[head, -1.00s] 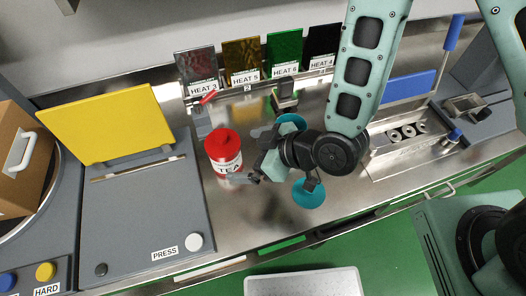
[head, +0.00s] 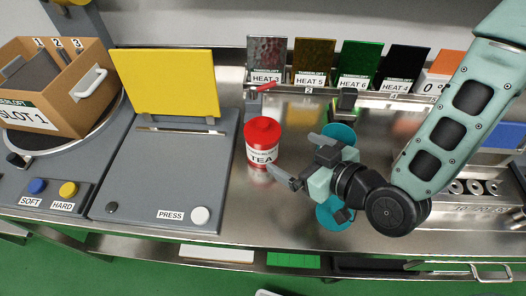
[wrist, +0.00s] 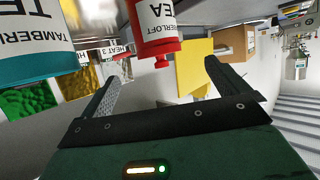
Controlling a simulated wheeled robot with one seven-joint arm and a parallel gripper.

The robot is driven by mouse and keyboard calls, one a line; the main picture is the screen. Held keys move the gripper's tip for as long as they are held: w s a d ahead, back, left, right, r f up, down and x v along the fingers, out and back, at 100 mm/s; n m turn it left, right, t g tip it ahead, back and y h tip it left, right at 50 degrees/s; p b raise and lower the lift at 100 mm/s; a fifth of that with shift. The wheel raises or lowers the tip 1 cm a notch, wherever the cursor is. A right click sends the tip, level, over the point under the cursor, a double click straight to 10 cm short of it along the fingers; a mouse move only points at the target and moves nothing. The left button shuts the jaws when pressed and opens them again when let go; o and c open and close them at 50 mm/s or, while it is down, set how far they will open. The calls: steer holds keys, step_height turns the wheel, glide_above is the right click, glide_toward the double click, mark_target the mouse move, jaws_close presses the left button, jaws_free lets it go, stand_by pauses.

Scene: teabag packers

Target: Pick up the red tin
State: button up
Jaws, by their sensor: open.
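The red tin (head: 262,143) stands upright on the metal counter, with a white label reading TEA. In the wrist view the red tin (wrist: 152,28) hangs from the top edge, upside down, beyond the gap between the fingers. My gripper (head: 297,159) is open and empty, just right of the tin, its fingers pointing left toward it. Both fingers also show in the wrist view (wrist: 162,82), with nothing between them. One teal tin (head: 340,133) is behind my gripper and another teal tin (head: 328,215) is in front, both partly hidden by it.
Left of the red tin is the grey press (head: 165,180) with its raised yellow lid (head: 165,82). A cardboard box (head: 50,110) stands further left. Coloured heat plates (head: 312,62) line the back. The counter in front of the red tin (head: 250,205) is clear.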

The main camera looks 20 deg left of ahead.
mark_target(273, 141)
steer(key=p+x, duration=0.2)
steer(key=x, duration=0.5)
steer(key=shift+a, duration=0.15)
steer(key=shift+d+f+p+x, duration=0.15)
steer(key=shift+p+x, duration=0.3)
steer(key=shift+x, duration=0.55)
steer(key=shift+d+f+p+x, duration=0.15)
steer(key=shift+p+x, duration=0.25)
steer(key=shift+x, duration=0.65)
steer(key=shift+d+f+p+x, duration=0.15)
steer(key=shift+p+x, duration=0.3)
steer(key=shift+x, duration=0.55)
steer(key=shift+w+a, duration=0.15)
steer(key=c, duration=1.1)
